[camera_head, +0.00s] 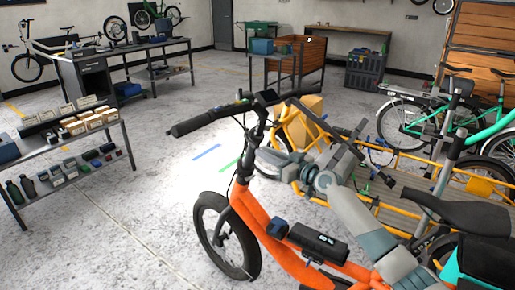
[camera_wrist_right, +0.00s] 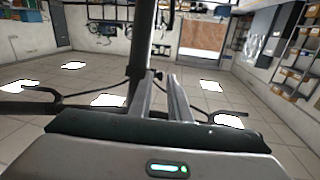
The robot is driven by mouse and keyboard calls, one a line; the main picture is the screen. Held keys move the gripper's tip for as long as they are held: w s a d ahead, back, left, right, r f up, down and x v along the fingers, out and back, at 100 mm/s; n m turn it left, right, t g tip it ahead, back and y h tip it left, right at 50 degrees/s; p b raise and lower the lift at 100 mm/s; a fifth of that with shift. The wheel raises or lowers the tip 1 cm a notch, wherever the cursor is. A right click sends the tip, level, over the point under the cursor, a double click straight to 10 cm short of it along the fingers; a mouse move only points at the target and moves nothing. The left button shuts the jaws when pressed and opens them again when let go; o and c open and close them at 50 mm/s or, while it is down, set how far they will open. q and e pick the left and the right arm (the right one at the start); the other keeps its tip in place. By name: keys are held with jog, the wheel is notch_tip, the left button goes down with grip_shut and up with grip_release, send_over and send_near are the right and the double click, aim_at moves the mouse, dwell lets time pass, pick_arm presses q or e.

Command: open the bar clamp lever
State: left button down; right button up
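The orange cargo bike (camera_head: 253,212) stands in front, its dark handlebar (camera_head: 212,117) running across the top of the stem (camera_head: 262,112). The bar clamp lever is too small to tell apart there. My right gripper (camera_head: 343,152) is to the right of the stem, apart from it. In the right wrist view its two fingers (camera_wrist_right: 161,92) stand apart with a gap between them. A dark tube (camera_wrist_right: 141,45) with a small clamp-like part (camera_wrist_right: 158,75) shows at the fingertips; I cannot tell whether they touch. My left gripper is not in view.
A yellow cargo bike (camera_head: 395,160) with a wooden deck stands close behind my right arm. A shelf table (camera_head: 125,152) with small parts is at the left. A black saddle (camera_head: 457,213) is at the lower right. The floor left of the front wheel is clear.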

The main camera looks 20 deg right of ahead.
jog(key=shift+x, duration=2.15)
jog(key=shift+c, duration=0.7)
